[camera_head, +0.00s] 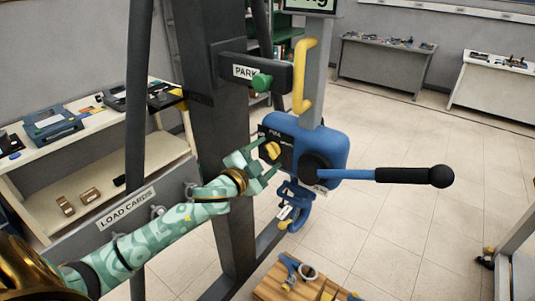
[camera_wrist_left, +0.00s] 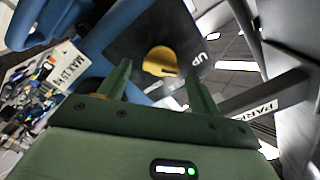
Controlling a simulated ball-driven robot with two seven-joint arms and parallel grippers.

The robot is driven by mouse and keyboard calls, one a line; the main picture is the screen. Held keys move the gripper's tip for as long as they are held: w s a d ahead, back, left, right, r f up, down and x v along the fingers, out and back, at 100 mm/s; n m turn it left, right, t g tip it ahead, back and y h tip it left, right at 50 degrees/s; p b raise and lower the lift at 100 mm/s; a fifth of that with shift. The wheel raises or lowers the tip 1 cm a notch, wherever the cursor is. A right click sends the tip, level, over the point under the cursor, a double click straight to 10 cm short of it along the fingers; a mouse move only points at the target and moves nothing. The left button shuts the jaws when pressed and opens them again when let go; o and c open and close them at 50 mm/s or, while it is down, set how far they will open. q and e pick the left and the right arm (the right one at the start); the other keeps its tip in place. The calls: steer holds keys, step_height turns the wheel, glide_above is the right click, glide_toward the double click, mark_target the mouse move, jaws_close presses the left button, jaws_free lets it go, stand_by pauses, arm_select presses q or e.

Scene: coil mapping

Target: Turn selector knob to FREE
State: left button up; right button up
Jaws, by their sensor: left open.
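The yellow selector knob (camera_head: 272,150) sits on a dark plate on the left face of the blue hoist unit (camera_head: 338,150). In the left wrist view the knob (camera_wrist_left: 161,61) is round with a raised bar and a dark mark, and the plate (camera_wrist_left: 125,42) shows "UP". The word FREE is not readable. My left gripper (camera_head: 262,165) is open around the knob's area in the head view. In the left wrist view its fingers (camera_wrist_left: 160,82) point at the knob, one on each side, with space between; contact is not visible. My right gripper is not in view.
A blue lever with a black ball end (camera_head: 440,176) sticks out right. A yellow handle (camera_head: 303,75) rises above the unit. A "PARK" bracket with a green knob (camera_head: 262,82) is above my gripper. A blue hook (camera_head: 294,205) hangs below, over a wooden pallet (camera_head: 272,287).

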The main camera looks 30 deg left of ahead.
arm_select(q)
steer(key=shift+w, duration=0.5)
steer(key=c, duration=1)
steer(key=shift+m, duration=0.3)
steer(key=m+p, duration=0.1)
steer(key=m, duration=0.2)
steer(key=shift+d, duration=0.1)
steer(key=shift+f+m+p, duration=0.2)
steer(key=shift+m+p, duration=0.5)
steer(key=shift+m, duration=1.4)
steer(key=o, duration=1)
